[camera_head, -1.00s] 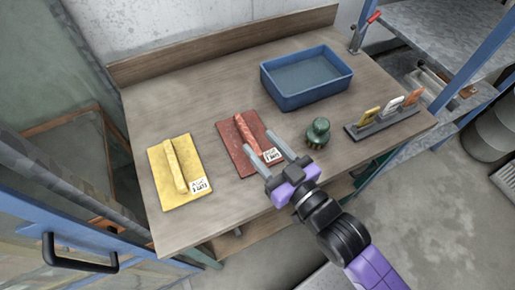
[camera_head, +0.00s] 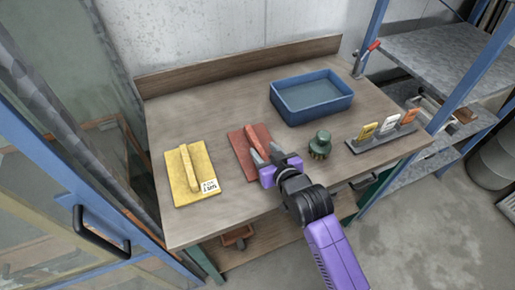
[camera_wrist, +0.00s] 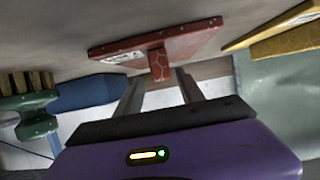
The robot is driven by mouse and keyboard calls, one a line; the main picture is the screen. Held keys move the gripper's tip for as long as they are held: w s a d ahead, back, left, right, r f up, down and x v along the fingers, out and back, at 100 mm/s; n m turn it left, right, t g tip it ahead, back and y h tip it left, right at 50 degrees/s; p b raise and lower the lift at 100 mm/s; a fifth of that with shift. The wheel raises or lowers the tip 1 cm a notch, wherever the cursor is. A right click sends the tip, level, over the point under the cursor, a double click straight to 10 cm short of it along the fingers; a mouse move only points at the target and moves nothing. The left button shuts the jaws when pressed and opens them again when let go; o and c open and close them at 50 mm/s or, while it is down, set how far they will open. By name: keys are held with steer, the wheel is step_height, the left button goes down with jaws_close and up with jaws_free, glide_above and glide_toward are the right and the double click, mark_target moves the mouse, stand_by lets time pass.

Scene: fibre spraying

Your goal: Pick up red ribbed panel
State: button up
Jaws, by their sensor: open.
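The red ribbed panel (camera_head: 238,140) lies flat on the workbench, between the yellow panel and the blue tray. A raised red rib runs along its middle, and my gripper hides its near right part. In the wrist view the panel (camera_wrist: 190,42) is ahead, with its rib end (camera_wrist: 159,65) facing the gap between my fingers. My gripper (camera_head: 265,153) is open, with its two grey fingers at the near end of the rib. I cannot tell whether the fingers touch the panel.
A yellow ribbed panel (camera_head: 211,168) lies to the left. A blue tray (camera_head: 309,116) stands behind right. A rack with tags (camera_head: 376,143) is farther right. The bench (camera_head: 180,112) is clear at the back left.

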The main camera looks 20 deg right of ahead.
mark_target(258, 146)
steer(key=x, duration=0.2)
steer(key=p+x, duration=0.1)
steer(key=x, duration=0.1)
steer(key=shift+w+a+r, duration=0.1)
steer(key=shift+a+r, duration=0.1)
steer(key=shift+a, duration=0.15)
steer(key=shift+w+f, duration=0.35)
steer(key=shift+w, duration=0.25)
jaws_close()
stand_by(0.5)
steer(key=shift+r, duration=0.2)
